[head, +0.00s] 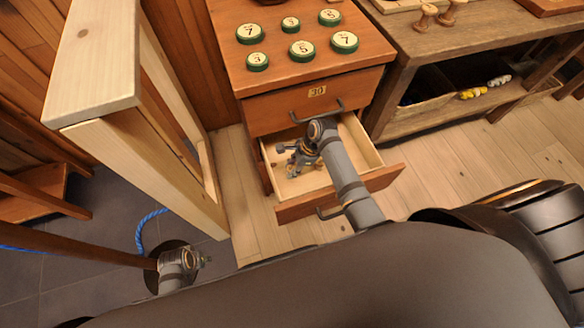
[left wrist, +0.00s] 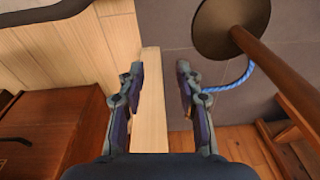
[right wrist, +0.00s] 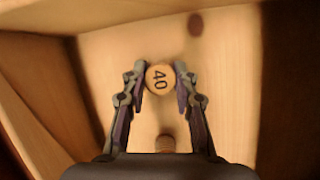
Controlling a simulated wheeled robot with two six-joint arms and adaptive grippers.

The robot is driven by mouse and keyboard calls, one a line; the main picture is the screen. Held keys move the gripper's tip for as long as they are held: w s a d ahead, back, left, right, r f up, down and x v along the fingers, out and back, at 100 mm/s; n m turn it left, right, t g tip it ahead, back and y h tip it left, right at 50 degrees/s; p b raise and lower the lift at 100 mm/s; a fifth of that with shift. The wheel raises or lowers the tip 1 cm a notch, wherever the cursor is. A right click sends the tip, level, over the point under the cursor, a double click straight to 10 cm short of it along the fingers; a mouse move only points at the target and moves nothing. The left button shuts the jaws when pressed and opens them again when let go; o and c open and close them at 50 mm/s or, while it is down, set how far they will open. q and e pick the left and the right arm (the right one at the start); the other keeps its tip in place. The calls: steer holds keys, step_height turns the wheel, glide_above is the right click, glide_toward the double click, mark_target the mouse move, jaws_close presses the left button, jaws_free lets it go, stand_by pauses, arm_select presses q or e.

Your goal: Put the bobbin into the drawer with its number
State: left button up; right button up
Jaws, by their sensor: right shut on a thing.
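My right gripper (head: 294,158) is down inside the open lower drawer (head: 374,151). In the right wrist view, my right gripper (right wrist: 160,80) is shut on a round pale wooden bobbin (right wrist: 159,78) marked 40, its numbered end facing the camera. The bobbin cannot be made out clearly in the head view. The open drawer's number is not visible. The closed drawer (head: 275,117) above it carries a plate reading 30 (head: 317,91). My left gripper (head: 196,260) is open and empty at the lower left; its spread fingers show in the left wrist view (left wrist: 158,75).
Several green-rimmed numbered discs (head: 302,50) sit on the cabinet top (head: 270,85). A pale wooden frame (head: 140,170) stands left of the drawer. A workbench (head: 430,55) with wooden spools (head: 425,17) is at the right. A blue cord (head: 143,228) lies near my left gripper.

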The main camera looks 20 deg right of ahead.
mark_target(292, 168)
steer(key=o, duration=0.8)
steer(key=shift+o, duration=0.2)
arm_select(q)
steer(key=shift+f, duration=0.1)
arm_select(e)
steer(key=shift+d+r, duration=0.15)
steer(key=shift+r, duration=0.25)
steer(key=p+v, duration=0.2)
steer(key=v, duration=0.2)
steer(key=shift+d+r, duration=0.1)
steer(key=shift+r, duration=0.3)
arm_select(q)
steer(key=s+a+f+p, duration=0.2)
steer(key=s+f, duration=0.4)
steer(key=f, duration=0.1)
steer(key=shift+s+a+f, duration=0.2)
steer(key=shift+s+a, duration=0.05)
steer(key=shift+s, duration=0.05)
arm_select(e)
steer(key=v, duration=0.6)
steer(key=shift+r, duration=0.2)
arm_select(q)
steer(key=shift+d, duration=0.1)
arm_select(e)
steer(key=shift+d, duration=0.25)
